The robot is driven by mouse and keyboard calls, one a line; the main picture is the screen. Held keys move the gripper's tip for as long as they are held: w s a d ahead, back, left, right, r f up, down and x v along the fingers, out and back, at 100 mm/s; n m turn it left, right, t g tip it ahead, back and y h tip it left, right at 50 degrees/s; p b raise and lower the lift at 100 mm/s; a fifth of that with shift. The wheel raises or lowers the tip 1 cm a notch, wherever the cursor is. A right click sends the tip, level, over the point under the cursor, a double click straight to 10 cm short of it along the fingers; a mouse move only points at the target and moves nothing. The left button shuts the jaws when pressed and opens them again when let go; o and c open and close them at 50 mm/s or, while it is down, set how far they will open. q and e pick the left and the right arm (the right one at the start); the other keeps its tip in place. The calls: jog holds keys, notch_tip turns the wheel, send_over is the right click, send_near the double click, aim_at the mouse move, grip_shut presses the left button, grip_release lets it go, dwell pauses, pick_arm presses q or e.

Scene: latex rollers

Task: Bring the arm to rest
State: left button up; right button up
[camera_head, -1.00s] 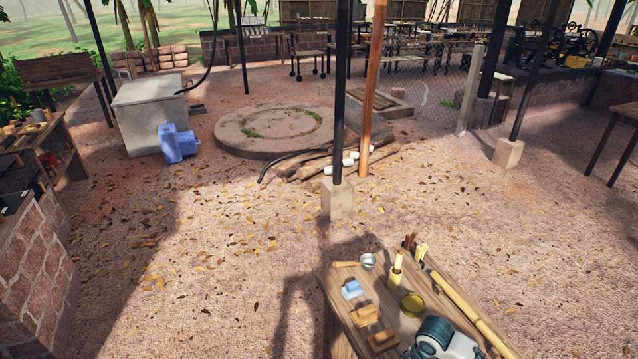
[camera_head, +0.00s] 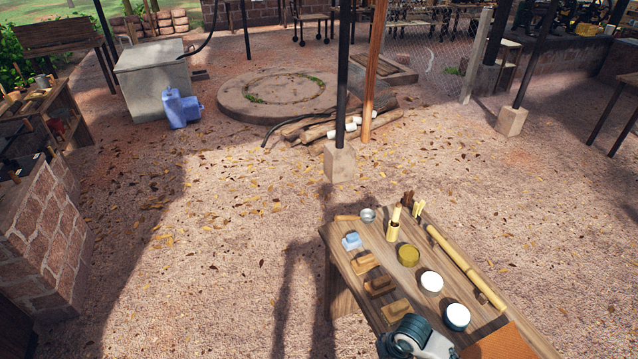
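Neither of my grippers can be made out. A dark teal and white rounded part, probably a link of my own arm, shows at the bottom edge over the wooden table (camera_head: 349,287). I cannot tell which arm it belongs to, and its far end is cut off by the frame.
On the table are a blue block (camera_head: 351,241), several wooden blocks, a yellow-brown tin (camera_head: 408,255), white-topped jars (camera_head: 431,282) and a long bamboo pole (camera_head: 462,265). A post on a concrete foot (camera_head: 339,163) stands behind. A brick wall (camera_head: 45,235) is left; leaf-strewn ground between is open.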

jog(key=s+a+f+m+t+y, duration=0.2)
jog(key=s+a+f+m, duration=0.1)
jog(key=s+a+m, duration=0.3)
jog(key=s+d+f+m+h, duration=0.3)
jog(key=s+d+m, duration=0.6)
jog(key=s+m, duration=0.25)
notch_tip(320, 180, down, 25)
jog(key=s+d+f+g, duration=0.2)
jog(key=s+d+f, duration=0.1)
jog(key=s+f, duration=1.3)
jog(key=s, duration=0.3)
jog(key=shift+f, duration=0.3)
